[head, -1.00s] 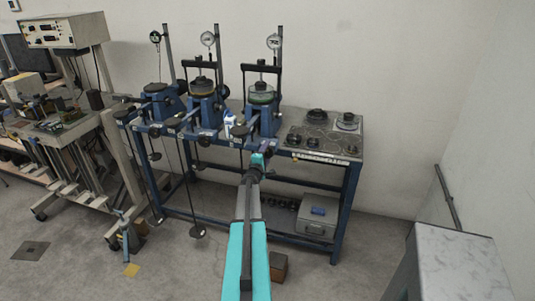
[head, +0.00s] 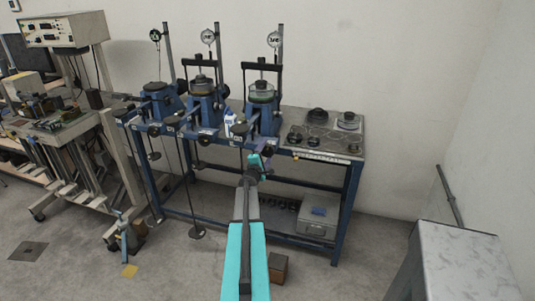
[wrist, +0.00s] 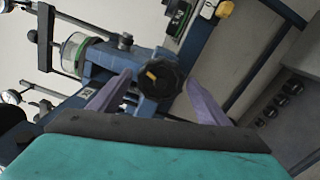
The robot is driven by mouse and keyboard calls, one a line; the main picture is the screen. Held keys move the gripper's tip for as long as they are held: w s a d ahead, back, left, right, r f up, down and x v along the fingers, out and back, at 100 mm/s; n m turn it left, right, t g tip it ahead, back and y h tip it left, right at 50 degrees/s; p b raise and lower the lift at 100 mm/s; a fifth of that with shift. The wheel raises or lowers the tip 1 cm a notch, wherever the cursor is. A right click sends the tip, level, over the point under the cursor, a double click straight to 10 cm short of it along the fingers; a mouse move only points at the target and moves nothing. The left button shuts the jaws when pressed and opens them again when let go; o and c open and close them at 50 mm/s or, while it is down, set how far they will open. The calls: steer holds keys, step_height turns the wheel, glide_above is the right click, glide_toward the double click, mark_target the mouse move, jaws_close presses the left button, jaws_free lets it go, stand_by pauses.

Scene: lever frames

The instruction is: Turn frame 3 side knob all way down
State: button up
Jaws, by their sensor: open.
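The rightmost blue lever frame (head: 264,122) stands on the bench, with a clear cell and a dial gauge above it. In the wrist view the black side knob (wrist: 162,86) has a lobed rim and a yellow mark, and it sits on the blue frame body (wrist: 100,62). My gripper (wrist: 159,77) is open, with one purple finger on either side of the knob. I cannot tell whether the fingers touch it. In the head view my gripper (head: 254,162) is at the bench's front edge below this frame, and the knob is not clear there.
Two similar lever frames (head: 205,103) (head: 160,101) stand to the left. Black weights (head: 318,115) lie on the bench top at the right. A grey box (head: 318,222) is on the lower shelf. A pale cabinet (head: 455,260) stands front right.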

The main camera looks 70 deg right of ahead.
steer(key=shift+s+a+f+b, duration=0.15)
steer(key=shift+a+b, duration=1.05)
steer(key=shift+a, duration=0.85)
